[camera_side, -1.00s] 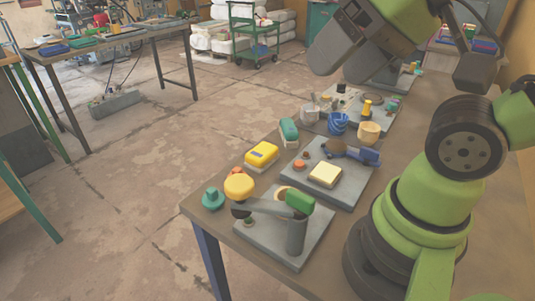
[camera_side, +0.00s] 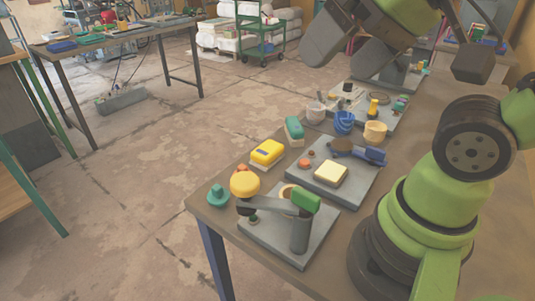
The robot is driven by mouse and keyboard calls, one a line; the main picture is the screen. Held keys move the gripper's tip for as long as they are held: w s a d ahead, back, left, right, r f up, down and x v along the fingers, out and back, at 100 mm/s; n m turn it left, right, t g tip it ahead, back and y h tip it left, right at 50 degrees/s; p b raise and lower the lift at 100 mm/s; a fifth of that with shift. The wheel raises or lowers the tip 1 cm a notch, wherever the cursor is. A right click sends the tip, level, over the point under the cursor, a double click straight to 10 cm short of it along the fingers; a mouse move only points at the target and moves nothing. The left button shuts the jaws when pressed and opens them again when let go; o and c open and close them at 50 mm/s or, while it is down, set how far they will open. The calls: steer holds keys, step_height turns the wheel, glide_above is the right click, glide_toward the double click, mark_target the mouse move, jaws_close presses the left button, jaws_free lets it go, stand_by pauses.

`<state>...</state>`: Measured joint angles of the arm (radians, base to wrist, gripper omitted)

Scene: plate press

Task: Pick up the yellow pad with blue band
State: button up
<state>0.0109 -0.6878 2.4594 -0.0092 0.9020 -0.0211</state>
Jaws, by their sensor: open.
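The yellow pad with blue band (camera_side: 267,152) lies near the left edge of the workbench, on a pale base. It has a small blue mark on top. My gripper (camera_side: 340,62) is at the top of the picture, high above the bench and up and right of the pad. Its two grey fingers are apart and nothing shows between them. It is clear of the pad.
Cups (camera_side: 375,132) stand farther back.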

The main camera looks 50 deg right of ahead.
steer(key=w+d+n+g, duration=0.1)
steer(key=w+d+g, duration=0.15)
steer(key=w, duration=0.55)
steer(key=n+g+h, duration=0.2)
steer(key=n+g, duration=0.1)
steer(key=g, duration=0.2)
glide_above(266, 147)
steer(key=shift+t, duration=0.25)
steer(key=f, duration=2)
steer(key=shift+s+d+f, duration=0.1)
steer(key=shift+s, duration=0.15)
step_height(266, 147, down, 4)
steer(key=shift+f, duration=0.25)
steer(key=f, duration=0.6)
steer(key=shift+w, duration=0.25)
steer(key=c, duration=0.6)
